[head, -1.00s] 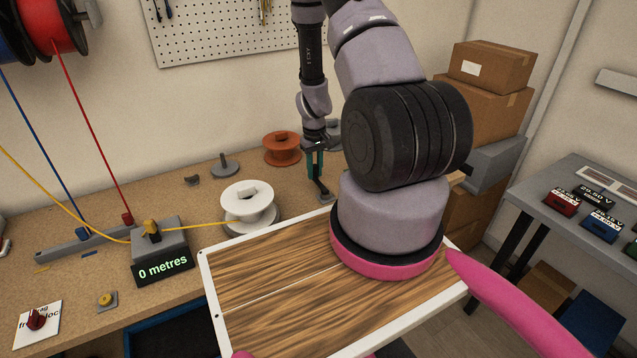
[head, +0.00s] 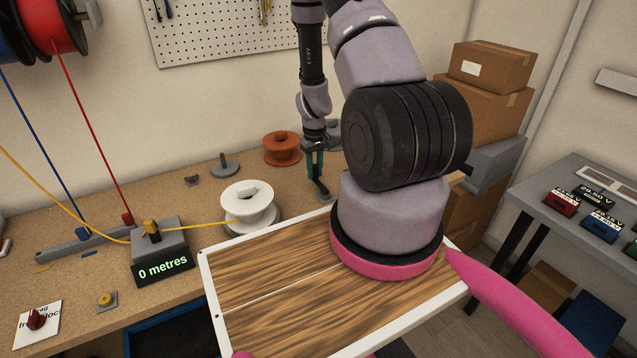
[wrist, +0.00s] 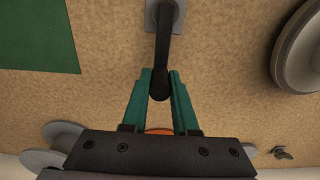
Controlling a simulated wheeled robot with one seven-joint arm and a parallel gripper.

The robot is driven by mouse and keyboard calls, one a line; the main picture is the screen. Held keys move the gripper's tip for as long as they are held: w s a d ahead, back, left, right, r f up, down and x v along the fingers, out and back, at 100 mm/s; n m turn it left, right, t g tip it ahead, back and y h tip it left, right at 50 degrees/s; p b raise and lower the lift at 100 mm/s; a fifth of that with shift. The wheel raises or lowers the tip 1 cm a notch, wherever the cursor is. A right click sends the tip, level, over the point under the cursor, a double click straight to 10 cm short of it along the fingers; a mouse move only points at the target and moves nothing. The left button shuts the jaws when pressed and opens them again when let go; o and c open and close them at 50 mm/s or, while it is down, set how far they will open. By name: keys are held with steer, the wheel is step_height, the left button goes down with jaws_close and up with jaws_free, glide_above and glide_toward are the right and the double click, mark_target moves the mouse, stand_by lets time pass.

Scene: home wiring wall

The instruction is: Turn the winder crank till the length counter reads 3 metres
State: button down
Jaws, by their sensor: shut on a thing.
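The length counter (head: 164,270) reads "0 metres" on its dark front, on the bench at the left. Yellow wire (head: 195,225) runs from it to the white winder spool (head: 247,203). The dark winder crank (head: 322,189) stands to the right of the spool. My gripper (head: 316,165) is above the bench, at the crank's handle. In the wrist view, the green fingers (wrist: 160,98) are closed on the end of the crank (wrist: 161,72), whose arm reaches up to a grey plate (wrist: 176,8). The handle is partly hidden between the fingers.
An orange spool (head: 282,147) and a grey spindle (head: 225,167) stand behind the winder. A red knob (head: 37,320) and a yellow button (head: 105,300) are at the front left. Boxes (head: 490,90) are stacked at the right.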

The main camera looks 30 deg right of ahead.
steer(key=shift+s+d, duration=0.15)
steer(key=shift+d, duration=1.1)
steer(key=shift+s+d, duration=0.15)
steer(key=shift+d, duration=0.1)
steer(key=shift+s+d, duration=0.35)
steer(key=shift+d, duration=0.25)
